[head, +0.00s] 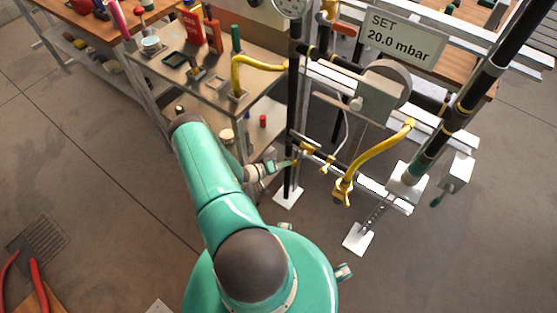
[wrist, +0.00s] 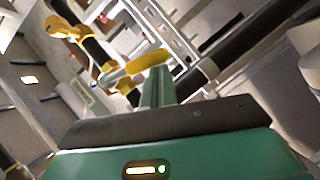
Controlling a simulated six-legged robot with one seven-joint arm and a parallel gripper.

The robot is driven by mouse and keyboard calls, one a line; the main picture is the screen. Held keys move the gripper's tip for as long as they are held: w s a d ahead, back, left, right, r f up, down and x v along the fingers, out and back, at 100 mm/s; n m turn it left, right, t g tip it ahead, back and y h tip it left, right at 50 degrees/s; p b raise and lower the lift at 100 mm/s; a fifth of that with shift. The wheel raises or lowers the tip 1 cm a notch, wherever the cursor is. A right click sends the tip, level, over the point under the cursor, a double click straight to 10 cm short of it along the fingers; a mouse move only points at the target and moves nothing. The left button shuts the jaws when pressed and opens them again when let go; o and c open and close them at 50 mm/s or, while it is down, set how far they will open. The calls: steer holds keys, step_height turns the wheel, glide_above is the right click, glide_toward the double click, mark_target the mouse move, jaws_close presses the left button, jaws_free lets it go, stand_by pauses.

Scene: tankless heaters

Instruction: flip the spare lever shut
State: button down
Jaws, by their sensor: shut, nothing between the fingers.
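A small yellow valve lever (head: 308,148) sits low on the black upright pipe in the head view. It appears to be the spare lever, but no label tells it apart. In the wrist view a yellow lever (wrist: 143,64) lies across the tip of my gripper (wrist: 157,78). My gripper's green fingers are together with nothing held between them. In the head view my gripper (head: 289,164) is just left of the yellow valve, close to it. Whether the fingertips touch the lever cannot be told, and the valve's near side is partly hidden.
A second yellow valve fitting (head: 328,163) is just to the right. A curved yellow hose (head: 378,152) hangs further right on the white-railed frame. A metal cart (head: 215,88) with bottles and tools stands behind my arm. The floor (head: 110,190) at left is mostly clear.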

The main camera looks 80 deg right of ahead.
steer(key=shift+s+a+f, duration=0.2)
steer(key=shift+s+f, duration=0.05)
steer(key=shift+s, duration=0.4)
steer(key=shift+s+a+f, duration=0.2)
steer(key=shift+s+f, duration=0.05)
steer(key=shift+s, duration=0.55)
steer(key=shift+w+a, duration=0.1)
steer(key=shift+a, duration=0.05)
steer(key=v, duration=1.4)
steer(key=shift+w+d, duration=0.25)
steer(key=shift+f, duration=0.1)
